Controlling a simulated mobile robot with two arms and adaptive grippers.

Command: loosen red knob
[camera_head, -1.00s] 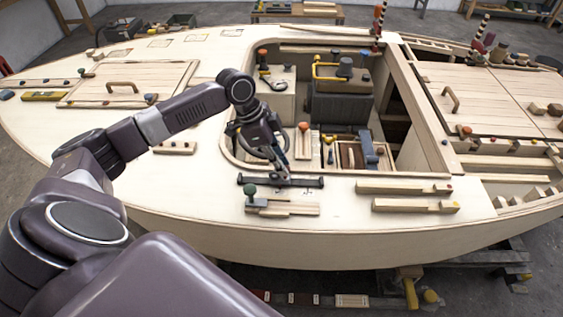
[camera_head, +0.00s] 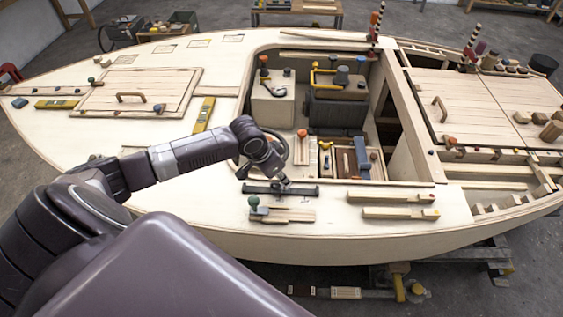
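An orange-red knob (camera_head: 302,134) sits on top of an upright wooden piece in the cockpit opening of the plywood hull. Other small orange-red knobs show at the cockpit's back left (camera_head: 263,58), at its back right (camera_head: 371,54) and by the right hatch (camera_head: 450,140). I cannot tell which one is the task's red knob. My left gripper (camera_head: 284,184) points down at a black bar (camera_head: 260,189) on the near deck, in front of the first knob. Its fingers are too small and dark to show whether they are open. My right gripper is out of view.
A green-topped knob (camera_head: 254,202) on a wooden block stands just in front of the bar. Wooden strips (camera_head: 390,196) lie to its right. A dark wheel (camera_head: 266,152) is partly behind my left arm.

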